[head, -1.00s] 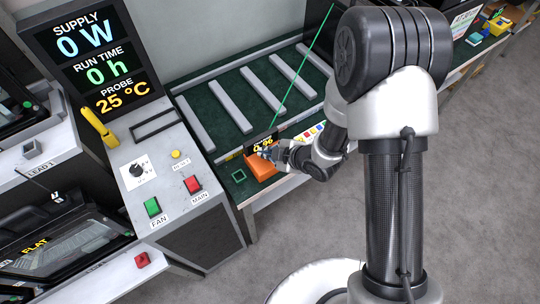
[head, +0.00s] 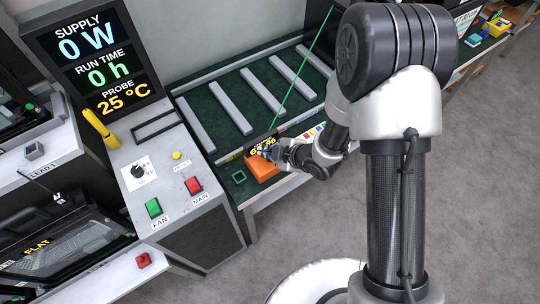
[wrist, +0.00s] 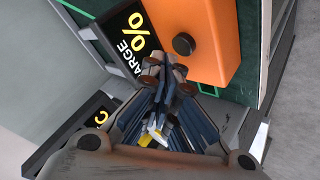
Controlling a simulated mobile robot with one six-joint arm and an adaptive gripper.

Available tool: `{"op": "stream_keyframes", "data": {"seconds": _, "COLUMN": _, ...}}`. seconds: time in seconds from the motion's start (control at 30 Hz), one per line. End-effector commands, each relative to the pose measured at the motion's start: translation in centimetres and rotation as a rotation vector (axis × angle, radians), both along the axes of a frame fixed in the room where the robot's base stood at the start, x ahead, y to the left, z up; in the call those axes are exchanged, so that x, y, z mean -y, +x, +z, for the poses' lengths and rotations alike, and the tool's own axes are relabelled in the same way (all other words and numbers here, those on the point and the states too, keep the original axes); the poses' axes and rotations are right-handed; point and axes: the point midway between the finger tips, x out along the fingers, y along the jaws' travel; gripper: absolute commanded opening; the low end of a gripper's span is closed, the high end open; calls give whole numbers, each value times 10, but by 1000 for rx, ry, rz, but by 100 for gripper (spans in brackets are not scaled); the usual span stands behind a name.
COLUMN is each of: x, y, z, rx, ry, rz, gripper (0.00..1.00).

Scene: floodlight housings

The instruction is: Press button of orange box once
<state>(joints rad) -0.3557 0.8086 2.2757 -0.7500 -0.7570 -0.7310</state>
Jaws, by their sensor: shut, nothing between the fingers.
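The orange box (head: 263,170) sits on the green bench beside the control console in the head view. It fills the upper middle of the wrist view (wrist: 205,20). Its dark round button (wrist: 183,44) shows on the orange face. My gripper (wrist: 165,68) is shut and empty, with its fingertips just below and left of the button in the picture. I cannot tell whether the fingertips touch the box; the button itself looks uncovered. In the head view my gripper (head: 268,152) is over the far edge of the box and hides the button.
A black charge display (wrist: 125,40) with yellow characters stands right beside the box. The console (head: 165,170) with green, red and yellow buttons is to the left. A green square outline (head: 239,176) lies on the bench left of the box. Grey strips (head: 232,103) cover the bench behind.

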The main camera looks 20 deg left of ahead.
Motion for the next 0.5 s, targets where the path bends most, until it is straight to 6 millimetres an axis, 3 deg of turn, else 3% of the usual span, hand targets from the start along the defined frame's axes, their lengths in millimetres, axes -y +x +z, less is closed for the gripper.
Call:
{"op": "stream_keyframes", "data": {"seconds": 0.23, "x": 0, "y": 0, "z": 4, "rx": 0, "ry": 0, "rz": 0, "gripper": 0}}
{"op": "stream_keyframes", "data": {"seconds": 0.5, "x": 0, "y": 0, "z": 30, "rx": -1, "ry": -1, "rz": -1, "gripper": 0}}
